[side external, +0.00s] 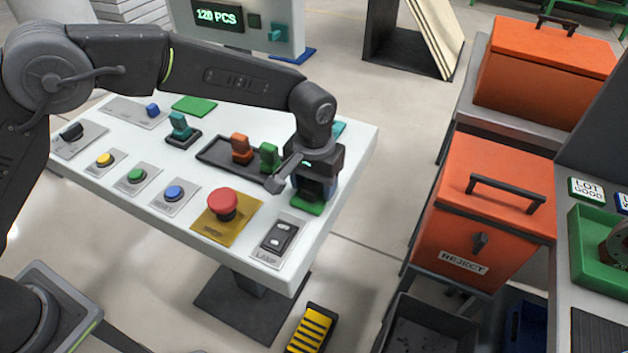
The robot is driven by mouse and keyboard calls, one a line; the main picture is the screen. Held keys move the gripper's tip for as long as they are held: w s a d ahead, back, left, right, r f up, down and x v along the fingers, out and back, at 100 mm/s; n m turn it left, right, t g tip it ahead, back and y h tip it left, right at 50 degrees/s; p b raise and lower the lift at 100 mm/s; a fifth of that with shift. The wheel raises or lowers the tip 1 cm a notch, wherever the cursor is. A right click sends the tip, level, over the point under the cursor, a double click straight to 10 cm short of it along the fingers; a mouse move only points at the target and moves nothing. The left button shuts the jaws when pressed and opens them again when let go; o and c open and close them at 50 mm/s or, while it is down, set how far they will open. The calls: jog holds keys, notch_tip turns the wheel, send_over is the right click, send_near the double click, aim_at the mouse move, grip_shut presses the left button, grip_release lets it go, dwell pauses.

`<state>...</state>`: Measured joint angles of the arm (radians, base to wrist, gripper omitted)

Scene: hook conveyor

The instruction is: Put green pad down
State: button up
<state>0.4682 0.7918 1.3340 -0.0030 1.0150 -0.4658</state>
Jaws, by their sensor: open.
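A green pad (307,208) lies at the right end of the white panel table, directly below my gripper (312,190). My gripper points down, with its jaws open and close above this pad. A dark blue part shows between the gripper and the pad; I cannot tell whether it is a separate piece. The gripper hides most of the pad's far side, and I cannot tell if the jaws touch it. Another flat green pad (194,105) lies at the table's back left.
A dark tray (215,152) with an orange-handled piece (241,148) and a green-handled piece (268,157) is left of my gripper. A lamp switch (278,238) and red stop button (222,203) are in front. Orange reject bin (480,215) stands right, across a floor gap.

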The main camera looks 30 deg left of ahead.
notch_tip(320, 180, up, 14)
dwell(0.6)
jog(key=shift+s+d, duration=0.1)
